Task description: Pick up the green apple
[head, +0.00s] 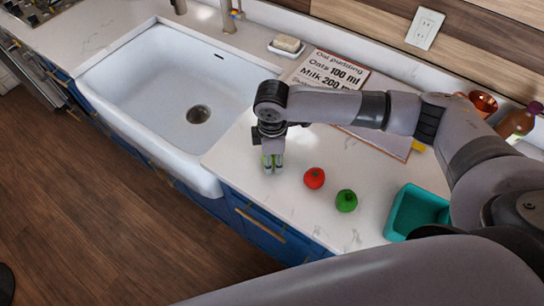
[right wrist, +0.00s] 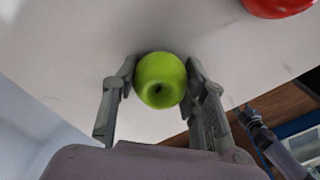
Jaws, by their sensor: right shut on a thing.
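The green apple (right wrist: 159,82) sits between the two fingers of my right gripper (right wrist: 160,77) in the right wrist view, with a finger against each side. In the head view my right gripper (head: 273,166) points down at the counter near its front edge, right of the sink. Only a little green of the apple shows between the fingers there. I cannot tell whether the apple touches the counter.
A red round fruit or vegetable (head: 314,178) and a darker green one (head: 346,200) lie right of my right gripper. A teal bin (head: 402,212) stands further right. A recipe board (head: 322,72) lies behind, and the white sink (head: 150,85) is left.

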